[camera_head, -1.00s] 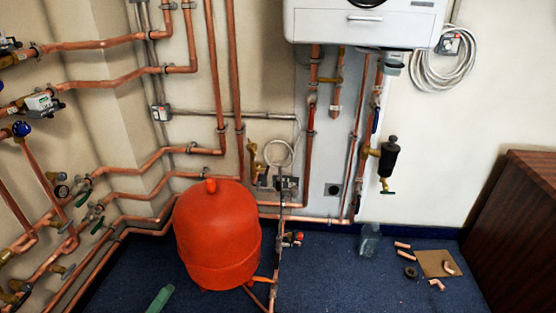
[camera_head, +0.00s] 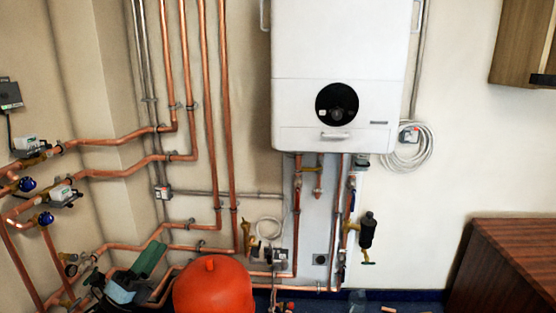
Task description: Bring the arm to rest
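My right gripper is not in view.
Copper pipes with valves (camera_head: 50,218) line the left wall. A white boiler (camera_head: 335,75) hangs at the centre, with pipes below it. A wooden cabinet (camera_head: 510,265) stands at the right. The wall between boiler and cabinet is mostly bare.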

